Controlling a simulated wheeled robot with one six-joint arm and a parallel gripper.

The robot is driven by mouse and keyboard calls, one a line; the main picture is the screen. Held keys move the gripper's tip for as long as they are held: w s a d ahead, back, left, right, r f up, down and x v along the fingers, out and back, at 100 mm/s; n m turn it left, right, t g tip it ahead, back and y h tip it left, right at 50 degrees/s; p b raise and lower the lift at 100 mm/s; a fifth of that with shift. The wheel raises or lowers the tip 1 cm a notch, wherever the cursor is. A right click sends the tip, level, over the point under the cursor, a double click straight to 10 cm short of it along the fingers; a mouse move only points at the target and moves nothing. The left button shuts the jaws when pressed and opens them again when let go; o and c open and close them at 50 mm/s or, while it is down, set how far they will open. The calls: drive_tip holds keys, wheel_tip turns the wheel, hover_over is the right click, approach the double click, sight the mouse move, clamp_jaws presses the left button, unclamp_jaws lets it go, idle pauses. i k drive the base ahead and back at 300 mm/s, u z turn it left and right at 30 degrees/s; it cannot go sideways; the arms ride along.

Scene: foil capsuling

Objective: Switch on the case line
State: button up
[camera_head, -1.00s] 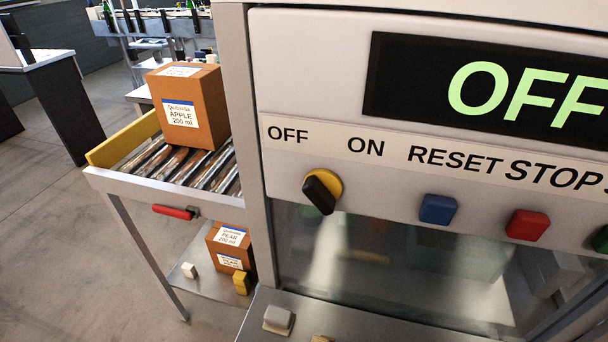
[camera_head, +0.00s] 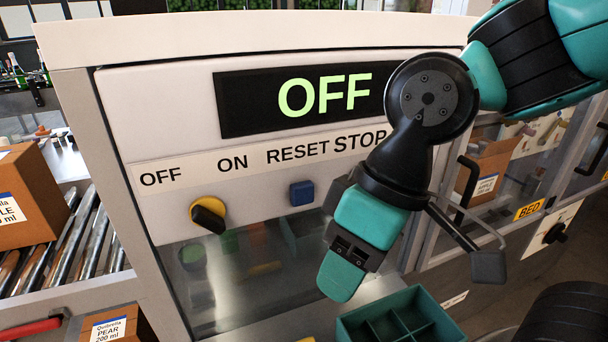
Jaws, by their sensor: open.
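The white control panel (camera_head: 160,110) has a dark display (camera_head: 240,105) reading OFF in green. Below the labels OFF, ON, RESET and STOP is a rotary switch (camera_head: 208,214) with a yellow ring and black handle, under and between OFF and ON. A blue button (camera_head: 301,192) sits under RESET. My gripper (camera_head: 341,274), with teal finger parts, is open and empty, in front of the panel's lower right. It is right of the switch and lower than it in the picture, apart from it. My arm and gripper hide the area under STOP.
A roller conveyor (camera_head: 75,235) with a brown APPLE carton (camera_head: 38,195) stands left; a PEAR carton (camera_head: 118,324) is below. A teal divided crate (camera_head: 395,318) is below my gripper.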

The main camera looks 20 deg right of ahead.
sight(208, 212)
drive_tip(key=z, duration=1.15)
drive_tip(key=k, duration=0.95)
drive_tip(key=u, duration=1.05)
drive_tip(key=i, duration=0.5)
drive_tip(key=u, duration=0.1)
